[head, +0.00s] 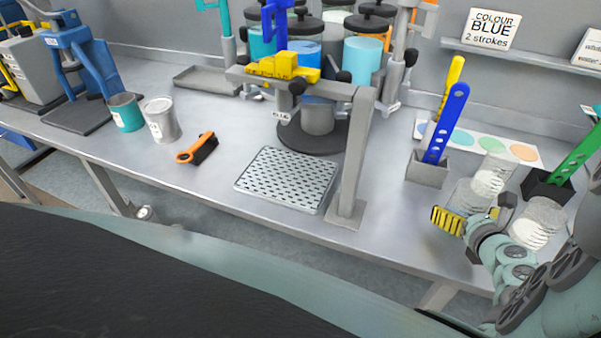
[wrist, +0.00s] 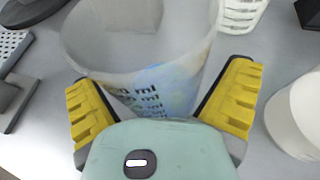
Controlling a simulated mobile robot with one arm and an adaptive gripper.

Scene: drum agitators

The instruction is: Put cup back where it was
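A clear, see-through cup (head: 465,196) stands on the bench at the right, close to my gripper. In the wrist view the cup (wrist: 165,70) fills the upper middle, its wide rim toward the camera, with a faint bluish patch on its near wall. My gripper (wrist: 165,85) has its yellow-padded fingers spread wide, one to each side of the cup's near wall. In the head view my gripper (head: 450,220) is low, next to the cup; one yellow pad shows clearly. Whether a pad touches the cup is hard to tell.
White cups stand behind (head: 492,172) and to the right (head: 537,222) of my gripper. A grey holder (head: 428,171) with a blue stick is to the left. A perforated tray (head: 287,180) lies mid-bench before the dispenser stand.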

